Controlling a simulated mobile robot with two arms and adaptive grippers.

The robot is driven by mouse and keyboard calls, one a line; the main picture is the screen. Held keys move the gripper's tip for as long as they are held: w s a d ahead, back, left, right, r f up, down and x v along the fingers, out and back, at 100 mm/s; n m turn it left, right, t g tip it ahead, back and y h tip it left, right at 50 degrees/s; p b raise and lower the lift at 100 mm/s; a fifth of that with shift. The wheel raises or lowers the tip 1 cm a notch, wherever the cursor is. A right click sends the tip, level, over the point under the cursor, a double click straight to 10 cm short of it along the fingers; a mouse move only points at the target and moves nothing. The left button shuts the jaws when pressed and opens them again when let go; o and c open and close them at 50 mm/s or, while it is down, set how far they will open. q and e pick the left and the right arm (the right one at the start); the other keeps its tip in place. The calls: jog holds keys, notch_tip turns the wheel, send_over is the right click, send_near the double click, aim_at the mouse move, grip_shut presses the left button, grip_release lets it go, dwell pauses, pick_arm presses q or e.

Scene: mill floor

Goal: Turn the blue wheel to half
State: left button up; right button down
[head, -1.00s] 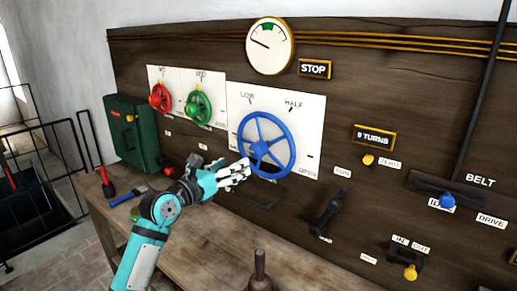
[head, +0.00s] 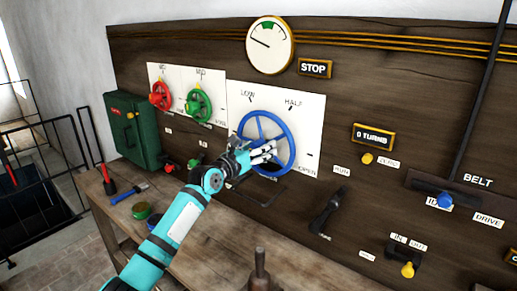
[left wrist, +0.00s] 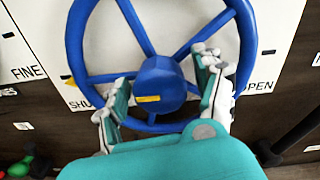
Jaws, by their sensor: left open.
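The blue wheel (head: 289,138) is mounted on a white plate (head: 309,112) marked LOW, HALF and OPEN. In the left wrist view the blue wheel (left wrist: 75,42) fills the upper middle, with SHUT and OPEN lettering beside it. My left gripper (head: 268,152) is in front of the wheel's lower middle and hides part of its hub and spokes. In the left wrist view my left gripper (left wrist: 165,88) is open, its fingers on either side of the blue hub. I cannot tell whether they touch it. My right gripper is not in view.
Red (head: 160,95) and green (head: 198,105) wheels are on the panel to the left. A gauge (head: 270,46) is above. A black lever (head: 329,208) is at right. The bench (head: 205,236) below holds tools and a wooden-handled item (head: 260,270).

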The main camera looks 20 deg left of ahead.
pick_arm(q)
jog(key=c, duration=1.2)
